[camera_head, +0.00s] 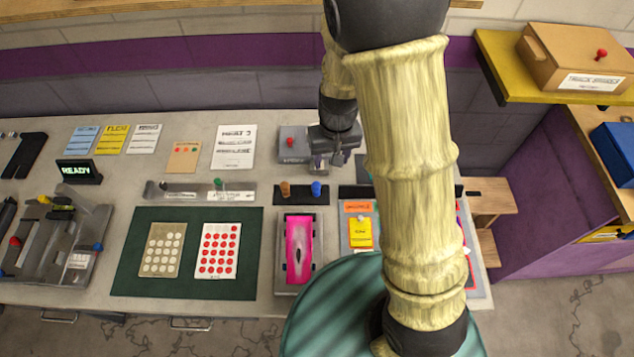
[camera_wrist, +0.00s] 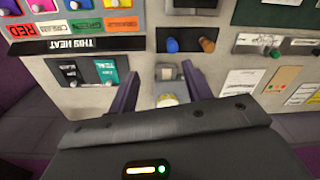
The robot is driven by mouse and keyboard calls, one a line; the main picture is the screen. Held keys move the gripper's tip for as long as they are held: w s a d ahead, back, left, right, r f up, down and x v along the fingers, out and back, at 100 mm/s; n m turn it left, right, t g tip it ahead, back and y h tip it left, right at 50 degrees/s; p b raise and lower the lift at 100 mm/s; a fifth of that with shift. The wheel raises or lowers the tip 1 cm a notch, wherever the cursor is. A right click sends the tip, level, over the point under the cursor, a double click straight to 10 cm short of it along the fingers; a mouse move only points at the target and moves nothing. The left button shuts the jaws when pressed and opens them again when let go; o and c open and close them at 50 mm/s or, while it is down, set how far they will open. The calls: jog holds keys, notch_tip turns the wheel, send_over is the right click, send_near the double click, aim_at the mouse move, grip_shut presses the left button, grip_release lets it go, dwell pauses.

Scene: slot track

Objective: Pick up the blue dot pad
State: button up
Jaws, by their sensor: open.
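I cannot make out a pad with blue dots in either view. Two dot pads lie on the dark green mat (camera_head: 130,255): a beige one with pale dots (camera_head: 163,250) and a white one with red dots (camera_head: 218,251). My gripper (camera_head: 330,163) is at the back of the counter, right of a grey box with a red knob (camera_head: 293,152). In the wrist view its fingers (camera_wrist: 163,76) are apart, with a small grey block (camera_wrist: 169,73) and a pale round item (camera_wrist: 167,101) between or below them. I cannot tell whether they touch.
A blue knob (camera_head: 316,189) and a brown knob (camera_head: 285,189) stand on a black strip in front of my gripper. A pink piece (camera_head: 299,250) lies in a grey tray. My arm hides much of the counter's right side. A blue box (camera_head: 612,155) sits far right.

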aim_at(315, 186)
jog(key=shift+n, duration=0.5)
jog(key=a, duration=0.1)
jog(key=w+a+f, duration=0.1)
jog(key=a+f+p, duration=0.1)
jog(key=a, duration=0.1)
jog(key=shift+w, duration=0.4)
notch_tip(315, 186, down, 12)
jog(key=p, duration=0.3)
jog(key=shift+w+f, duration=0.1)
jog(key=shift+f, duration=0.05)
